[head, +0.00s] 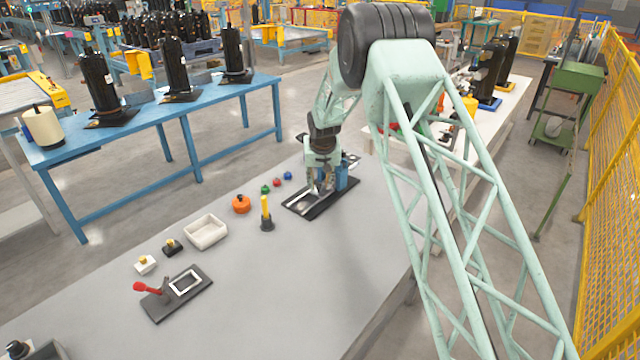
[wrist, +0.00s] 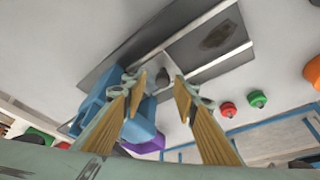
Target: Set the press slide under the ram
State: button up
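The press has a dark base plate (head: 330,203) on the grey table and a blue body (head: 341,177) at its right end. In the wrist view its blue body (wrist: 112,103) is beside the left finger. A small grey knob (wrist: 163,79) shows between the fingertips of my gripper (wrist: 158,80), with gaps at both sides. My gripper (head: 320,188) is open, low over the press. The ram is hard to make out.
Farther left are a white tray (head: 206,232) and a red-handled fixture (head: 178,292). The table's front right is clear.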

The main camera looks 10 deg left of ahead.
jog(key=shift+r, duration=0.1)
jog(key=v, duration=1.1)
jog(key=shift+r, duration=0.4)
jog(key=shift+s, duration=0.15)
